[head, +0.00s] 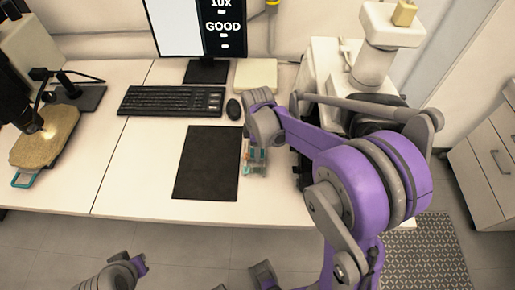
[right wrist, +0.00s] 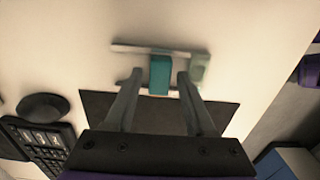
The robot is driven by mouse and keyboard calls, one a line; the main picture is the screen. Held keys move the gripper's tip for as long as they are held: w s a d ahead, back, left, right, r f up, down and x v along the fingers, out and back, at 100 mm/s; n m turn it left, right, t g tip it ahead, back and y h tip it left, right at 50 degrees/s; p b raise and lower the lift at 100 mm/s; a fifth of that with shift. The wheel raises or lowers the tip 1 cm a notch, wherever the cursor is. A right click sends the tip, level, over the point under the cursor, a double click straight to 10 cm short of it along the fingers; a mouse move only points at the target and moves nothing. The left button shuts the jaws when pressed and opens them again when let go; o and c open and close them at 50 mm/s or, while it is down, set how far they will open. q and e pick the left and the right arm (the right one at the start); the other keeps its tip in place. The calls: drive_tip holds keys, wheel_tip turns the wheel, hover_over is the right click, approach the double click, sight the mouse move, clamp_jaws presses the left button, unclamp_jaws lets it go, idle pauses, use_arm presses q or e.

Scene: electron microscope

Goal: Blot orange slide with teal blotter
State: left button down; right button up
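The teal blotter (right wrist: 160,75) shows in the right wrist view as a small upright block against a pale rack (right wrist: 125,48). My right gripper (right wrist: 159,76) is open, with one finger on each side of the blotter and a gap visible on both sides. In the head view my right gripper (head: 254,146) is over the small rack (head: 254,165) beside the black mat, and its fingers are hard to make out. I cannot clearly pick out the orange slide. My left gripper (head: 138,265) is low at the lower left, away from the table; its fingers are unclear.
The black mat (head: 206,162) lies left of the rack, empty. A keyboard (head: 172,100), mouse (head: 234,109) and monitor (head: 205,35) stand behind. The microscope (head: 22,110) and a tan board (head: 45,143) are at the left. White equipment (head: 372,65) stands at the right.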

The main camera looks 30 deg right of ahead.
drive_tip(key=shift+o, duration=0.6)
wheel_tip(320, 180, up, 11)
drive_tip(key=p, duration=0.1)
drive_tip(key=shift+f, duration=0.1)
idle(2.6)
drive_tip(key=shift+c, duration=0.7)
wheel_tip(320, 180, down, 4)
drive_tip(key=shift+r+p, duration=0.25)
drive_tip(key=shift+p, duration=0.15)
drive_tip(key=shift+c, duration=0.6)
drive_tip(key=shift+f, duration=0.3)
wheel_tip(320, 180, down, 7)
drive_tip(key=b, duration=0.5)
drive_tip(key=shift+r, duration=0.1)
